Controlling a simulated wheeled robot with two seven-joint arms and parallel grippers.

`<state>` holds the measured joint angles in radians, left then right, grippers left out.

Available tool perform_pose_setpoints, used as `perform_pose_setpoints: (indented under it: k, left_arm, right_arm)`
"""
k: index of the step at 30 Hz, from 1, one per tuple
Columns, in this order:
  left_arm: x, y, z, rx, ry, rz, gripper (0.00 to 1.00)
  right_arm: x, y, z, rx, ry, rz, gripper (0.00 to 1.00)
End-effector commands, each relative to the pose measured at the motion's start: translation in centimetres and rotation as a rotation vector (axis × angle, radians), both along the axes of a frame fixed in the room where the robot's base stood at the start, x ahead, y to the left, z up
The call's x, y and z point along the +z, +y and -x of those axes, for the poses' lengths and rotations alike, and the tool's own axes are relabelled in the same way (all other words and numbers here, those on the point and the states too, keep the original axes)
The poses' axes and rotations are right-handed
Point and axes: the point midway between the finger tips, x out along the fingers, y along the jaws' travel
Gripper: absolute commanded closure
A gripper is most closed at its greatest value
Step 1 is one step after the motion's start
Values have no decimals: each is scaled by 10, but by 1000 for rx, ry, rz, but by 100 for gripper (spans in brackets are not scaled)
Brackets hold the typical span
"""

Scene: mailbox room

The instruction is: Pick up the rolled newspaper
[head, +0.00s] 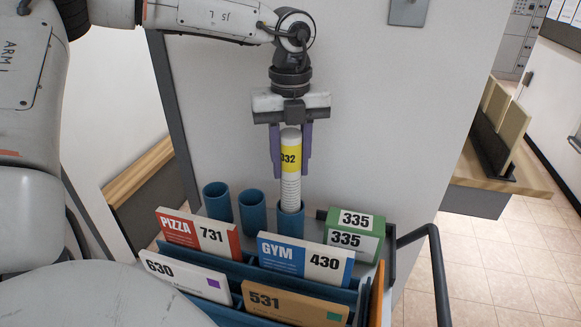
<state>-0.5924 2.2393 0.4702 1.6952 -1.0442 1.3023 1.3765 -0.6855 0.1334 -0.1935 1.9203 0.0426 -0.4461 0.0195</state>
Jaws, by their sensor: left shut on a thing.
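The rolled newspaper (290,185) is a white upright roll with a yellow band marked "332". Its lower end is at the mouth of a blue tube (291,225), and I cannot tell how deep it sits. My left gripper (291,168) points straight down from above, with its purple fingers on either side of the roll, shut on it near the band. My right gripper is not in view.
Two more blue tubes, one at left (217,202) and one in the middle (252,211), look empty. In front, a blue rack holds mail marked 731 (198,235), 430 (305,259), 630 (185,276) and 531 (294,305). Green-and-white boxes (352,235) stand right. A dark handle (438,275) rises at right.

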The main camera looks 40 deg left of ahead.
Motion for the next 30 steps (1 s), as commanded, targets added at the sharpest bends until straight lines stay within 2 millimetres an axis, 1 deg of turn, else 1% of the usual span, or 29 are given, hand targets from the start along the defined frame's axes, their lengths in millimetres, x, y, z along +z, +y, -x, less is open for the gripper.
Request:
perform_pose_setpoints:
  k: [5, 8, 18, 24, 27, 30]
  left_arm:
    - [18, 0, -1, 1, -4, -1, 100]
    - [34, 0, -1, 0, -6, -2, 100]
    - [103, 0, -1, 1, -4, -3, 100]
    - [141, 0, -1, 1, -4, -2, 100]
    - [156, 0, -1, 0, -2, -1, 100]
    - [166, 0, 0, 1, -1, -1, 100]
  right_arm:
    - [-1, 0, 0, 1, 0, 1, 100]
    - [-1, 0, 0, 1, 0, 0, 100]
    - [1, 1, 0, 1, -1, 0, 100]
    - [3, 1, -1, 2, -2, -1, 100]
    - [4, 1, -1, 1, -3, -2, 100]
    - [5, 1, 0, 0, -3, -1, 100]
